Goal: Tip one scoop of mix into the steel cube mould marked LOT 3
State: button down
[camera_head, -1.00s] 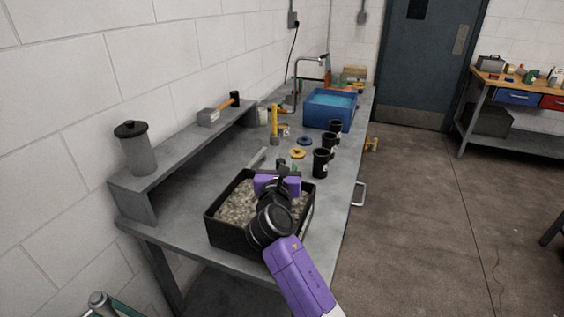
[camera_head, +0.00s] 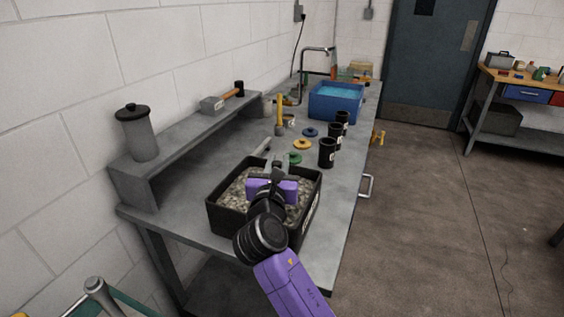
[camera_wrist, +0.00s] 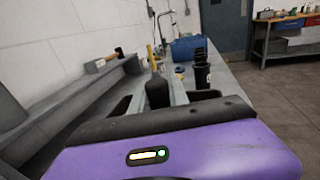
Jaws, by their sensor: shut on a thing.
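My gripper (camera_head: 278,170) is over the black tray (camera_head: 213,222) of grey, gravelly mix (camera_head: 230,190). It is shut on a black upright handle (camera_wrist: 157,92), seen between the dark fingers in the wrist view. The rest of the held tool is hidden, so I cannot tell whether it carries mix. Three black cylindrical containers with pale labels stand beyond the tray: a near one (camera_head: 327,153), a middle one (camera_head: 336,134) and a far one (camera_head: 342,119). Their labels are too small to read. I cannot make out a steel cube mould marked LOT 3.
Green (camera_head: 295,158), yellow (camera_head: 302,144) and blue (camera_head: 309,132) discs lie left of the containers. A blue water tub (camera_head: 335,103) and tap (camera_head: 318,50) stand farther back. The raised shelf (camera_head: 180,128) along the wall holds a lidded canister (camera_head: 138,135) and a hammer (camera_head: 222,101).

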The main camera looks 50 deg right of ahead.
jog(key=shift+s+a, duration=0.15)
jog(key=shift+a, duration=0.25)
jog(key=shift+a+r, duration=0.15)
jog(key=shift+r, duration=0.25)
jog(key=w+d+r+p, duration=0.1)
jog(key=d+r+p, duration=0.2)
jog(key=r+p, duration=1.1)
jog(key=shift+d+r, duration=0.2)
jog(key=shift+r, duration=0.25)
dwell(0.5)
